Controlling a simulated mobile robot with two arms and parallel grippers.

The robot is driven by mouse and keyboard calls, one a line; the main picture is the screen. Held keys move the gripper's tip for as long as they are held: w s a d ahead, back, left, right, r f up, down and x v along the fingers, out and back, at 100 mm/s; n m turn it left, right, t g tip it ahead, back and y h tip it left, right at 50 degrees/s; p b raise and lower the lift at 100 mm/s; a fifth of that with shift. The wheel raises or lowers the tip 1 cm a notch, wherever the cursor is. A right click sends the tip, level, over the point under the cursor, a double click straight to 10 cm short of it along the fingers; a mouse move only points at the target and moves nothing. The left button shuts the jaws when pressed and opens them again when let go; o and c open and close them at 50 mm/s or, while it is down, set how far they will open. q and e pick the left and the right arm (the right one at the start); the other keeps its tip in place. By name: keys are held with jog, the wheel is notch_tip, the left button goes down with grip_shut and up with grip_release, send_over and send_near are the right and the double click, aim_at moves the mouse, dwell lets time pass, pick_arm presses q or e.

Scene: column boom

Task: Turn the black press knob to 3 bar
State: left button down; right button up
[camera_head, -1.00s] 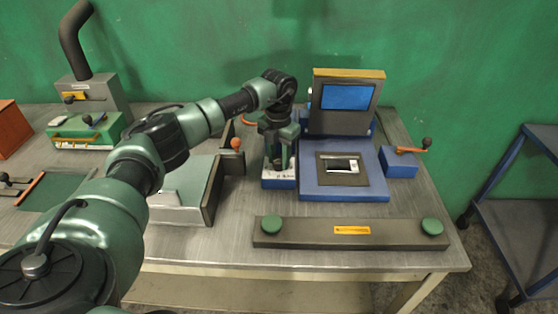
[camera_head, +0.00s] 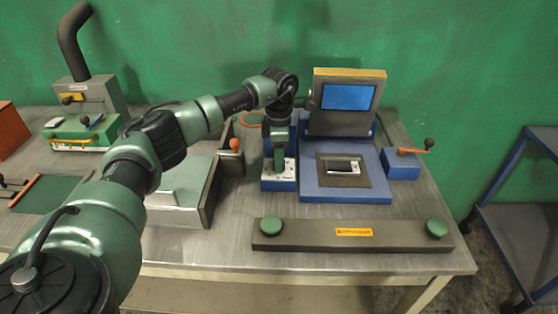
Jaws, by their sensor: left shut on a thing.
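My left gripper (camera_head: 278,164) points down over the white-topped blue dial box (camera_head: 279,184) at the left of the blue press (camera_head: 345,195). It is shut on the black press knob, which is mostly hidden between and behind the fingers. The white scale plate shows small marks around the fingers, too small to read, so I cannot tell the knob's setting. The press has a raised head with a blue screen (camera_head: 348,97) and a dark bed with a small plate on it. My right gripper is not in view.
A dark bar with two green buttons (camera_head: 352,235) lies along the table's front edge. A tray with an orange-knobbed lever (camera_head: 236,146) stands left of the dial box. A blue block with a lever (camera_head: 402,163) is at the right. A blue cart (camera_head: 520,200) stands beyond the table.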

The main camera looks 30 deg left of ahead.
pick_arm(q)
jog(key=shift+r+m, duration=0.1)
jog(key=shift+m, duration=1.9)
jog(key=shift+b, duration=0.3)
jog(key=c, duration=1)
grip_release()
jog(key=shift+o, duration=0.2)
notch_tip(320, 180, up, 8)
jog(key=shift+f+b, duration=0.1)
jog(key=shift+b, duration=0.5)
jog(key=shift+f, duration=0.1)
